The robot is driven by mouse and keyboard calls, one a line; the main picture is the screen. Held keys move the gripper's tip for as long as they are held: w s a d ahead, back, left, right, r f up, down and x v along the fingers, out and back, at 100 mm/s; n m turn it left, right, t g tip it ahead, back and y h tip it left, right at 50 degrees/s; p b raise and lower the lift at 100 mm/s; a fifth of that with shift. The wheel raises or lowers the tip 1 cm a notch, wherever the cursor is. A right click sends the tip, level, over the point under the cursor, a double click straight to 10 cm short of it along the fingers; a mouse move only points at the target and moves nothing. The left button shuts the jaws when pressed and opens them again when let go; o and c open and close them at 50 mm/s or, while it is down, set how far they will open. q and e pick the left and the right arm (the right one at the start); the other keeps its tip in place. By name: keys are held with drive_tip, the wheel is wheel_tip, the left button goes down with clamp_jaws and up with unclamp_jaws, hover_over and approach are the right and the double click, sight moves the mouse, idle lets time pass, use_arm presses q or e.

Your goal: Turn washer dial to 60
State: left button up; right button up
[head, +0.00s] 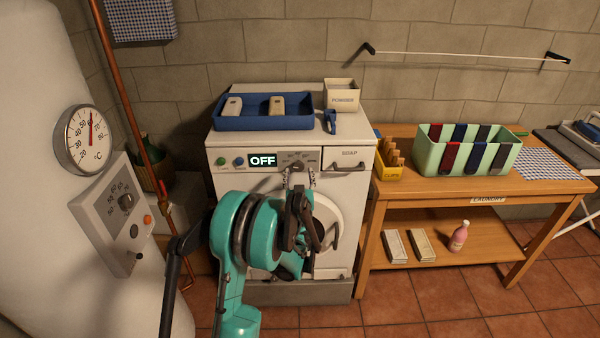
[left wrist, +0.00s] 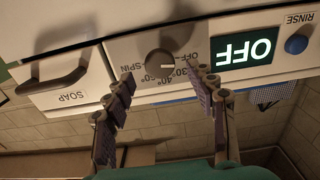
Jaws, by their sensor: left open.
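The washer (head: 345,130) stands against the back wall. Its display (head: 262,160) reads OFF, also in the left wrist view (left wrist: 248,53), where the panel appears upside down. The dark round dial (left wrist: 160,64) sits beside the display, with temperature marks and SPIN printed around it; where it points is too small to tell. My left gripper (head: 299,178) is in front of the panel. In the left wrist view the gripper (left wrist: 165,78) is open, its fingers apart on either side of the dial, with no visible contact. My right gripper is not in view.
The soap drawer (head: 348,159) has a protruding handle. A blue tray (head: 262,112) and a powder box (head: 341,94) stand on the washer. A boiler with a control box (head: 110,215) is at left. A wooden table (head: 395,187) stands close at right.

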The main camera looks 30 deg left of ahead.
sight(299, 165)
use_arm(q)
drive_tip(key=shift+x, duration=1.4)
drive_tip(key=c, duration=1.2)
drive_tip(key=shift+o, duration=0.2)
